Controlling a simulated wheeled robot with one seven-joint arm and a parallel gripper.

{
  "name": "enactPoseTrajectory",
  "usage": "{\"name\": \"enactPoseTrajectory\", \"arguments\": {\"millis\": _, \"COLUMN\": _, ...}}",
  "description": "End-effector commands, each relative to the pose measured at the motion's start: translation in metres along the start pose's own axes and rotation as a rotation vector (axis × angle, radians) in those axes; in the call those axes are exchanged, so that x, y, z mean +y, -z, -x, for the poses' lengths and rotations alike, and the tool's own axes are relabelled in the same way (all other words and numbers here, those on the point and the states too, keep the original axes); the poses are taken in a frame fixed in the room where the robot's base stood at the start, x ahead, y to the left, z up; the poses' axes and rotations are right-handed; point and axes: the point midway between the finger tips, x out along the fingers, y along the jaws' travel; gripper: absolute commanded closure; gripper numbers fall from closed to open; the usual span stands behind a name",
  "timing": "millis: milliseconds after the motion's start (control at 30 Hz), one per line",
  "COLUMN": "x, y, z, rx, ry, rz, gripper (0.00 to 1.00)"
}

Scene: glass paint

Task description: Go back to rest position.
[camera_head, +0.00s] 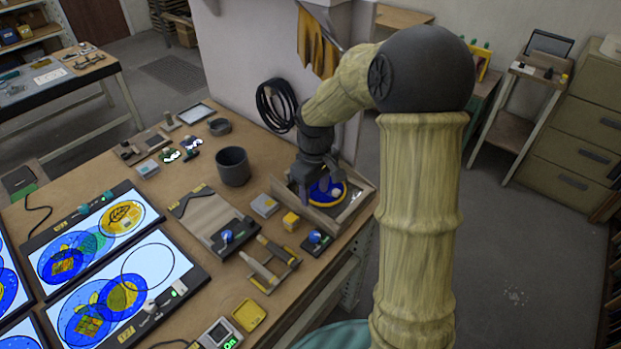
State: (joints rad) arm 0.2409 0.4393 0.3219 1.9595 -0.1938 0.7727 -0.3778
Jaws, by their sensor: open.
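My gripper (312,190) is at the far end of my arm, pointing down at the right part of the workbench. It is low over a shallow wooden tray (356,212) and looks open. A round blue disc with a yellow rim (335,194) lies in the tray, right beside the fingers. The gripper partly hides the disc, and I cannot tell whether the fingers touch it. My arm reaches up from the bottom right and bends over to the bench.
The workbench (110,180) holds a dark cup (233,166), a grey clamp board (215,222), a wooden frame piece (270,265) and lit panels with coloured circles (120,290). A wall with a hanging black cable (277,105) stands behind. Open floor (500,240) lies right.

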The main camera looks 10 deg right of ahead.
Motion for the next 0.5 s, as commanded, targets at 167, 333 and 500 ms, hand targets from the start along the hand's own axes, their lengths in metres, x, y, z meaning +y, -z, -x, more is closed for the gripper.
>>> {"name": "enactPoseTrajectory", "arguments": {"millis": 167, "x": 0.000, "y": 0.000, "z": 0.000, "rx": 0.000, "ry": 0.000, "rz": -0.001, "gripper": 0.52}}
{"name": "enactPoseTrajectory", "arguments": {"millis": 333, "x": -0.009, "y": -0.012, "z": 0.003, "rx": 0.012, "ry": -0.015, "rz": -0.044, "gripper": 0.52}}
{"name": "enactPoseTrajectory", "arguments": {"millis": 500, "x": -0.033, "y": -0.048, "z": 0.011, "rx": 0.066, "ry": -0.051, "rz": -0.197, "gripper": 0.52}}
